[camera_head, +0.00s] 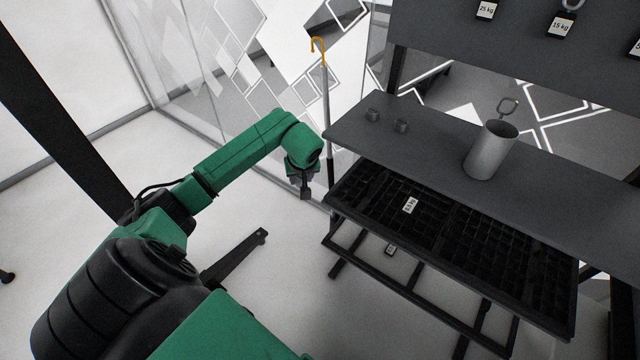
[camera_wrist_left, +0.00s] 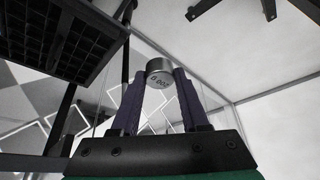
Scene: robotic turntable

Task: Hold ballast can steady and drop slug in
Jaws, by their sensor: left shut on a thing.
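The ballast can (camera_head: 491,150) is a grey open-topped cylinder standing upright on the dark shelf, right of centre in the head view. My left gripper (camera_head: 306,192) is in front of the shelf's left end, well apart from the can. In the left wrist view the left gripper (camera_wrist_left: 163,90) is shut on a small grey metal slug (camera_wrist_left: 159,70) with a marking on its face. In the head view the slug is hard to make out. My right gripper is not in view.
A pole with a yellow hook (camera_head: 318,45) stands at the shelf's left end.

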